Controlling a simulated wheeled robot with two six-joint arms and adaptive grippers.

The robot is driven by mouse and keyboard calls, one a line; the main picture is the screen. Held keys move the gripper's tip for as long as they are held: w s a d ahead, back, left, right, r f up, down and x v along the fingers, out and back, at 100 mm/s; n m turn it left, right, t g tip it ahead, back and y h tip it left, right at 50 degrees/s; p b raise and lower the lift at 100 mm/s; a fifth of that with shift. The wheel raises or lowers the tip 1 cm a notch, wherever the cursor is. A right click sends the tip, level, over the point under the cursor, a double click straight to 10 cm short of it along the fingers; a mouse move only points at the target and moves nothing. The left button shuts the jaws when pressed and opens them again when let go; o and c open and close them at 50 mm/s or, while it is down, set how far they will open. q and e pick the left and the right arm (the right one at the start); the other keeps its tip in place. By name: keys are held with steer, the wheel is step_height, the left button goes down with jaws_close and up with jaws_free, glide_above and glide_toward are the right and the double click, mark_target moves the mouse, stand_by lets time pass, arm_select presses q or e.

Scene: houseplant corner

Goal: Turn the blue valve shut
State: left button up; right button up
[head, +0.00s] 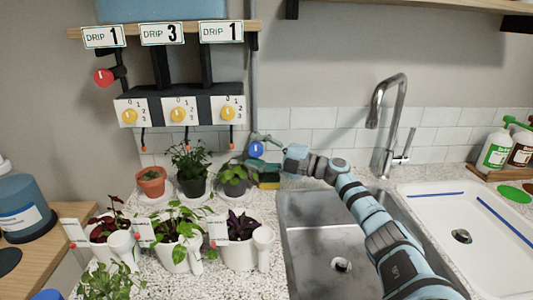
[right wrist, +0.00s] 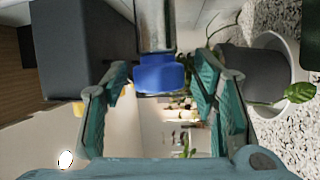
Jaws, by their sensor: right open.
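The blue valve (head: 256,149) is a small round knob with a pale mark on its face, at the lower end of a grey pipe. In the right wrist view the blue knob (right wrist: 159,75) sits on a metal stem, between the spread fingertips. My right gripper (head: 268,149) is open around the knob, coming from the right; it also shows in the right wrist view (right wrist: 161,88). A gap shows beside the knob, and I cannot tell whether either finger touches it. My left gripper is not in view.
A red valve (head: 104,77) and a panel of yellow dials (head: 179,114) are at left. Potted plants, including one in a dark pot (head: 191,186), stand below. A sponge (head: 269,181) lies under the gripper. A sink (head: 333,235) and tap (head: 389,120) are at right.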

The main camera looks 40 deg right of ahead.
steer(key=v, duration=1.1)
steer(key=shift+s, duration=0.25)
steer(key=shift+d, duration=0.15)
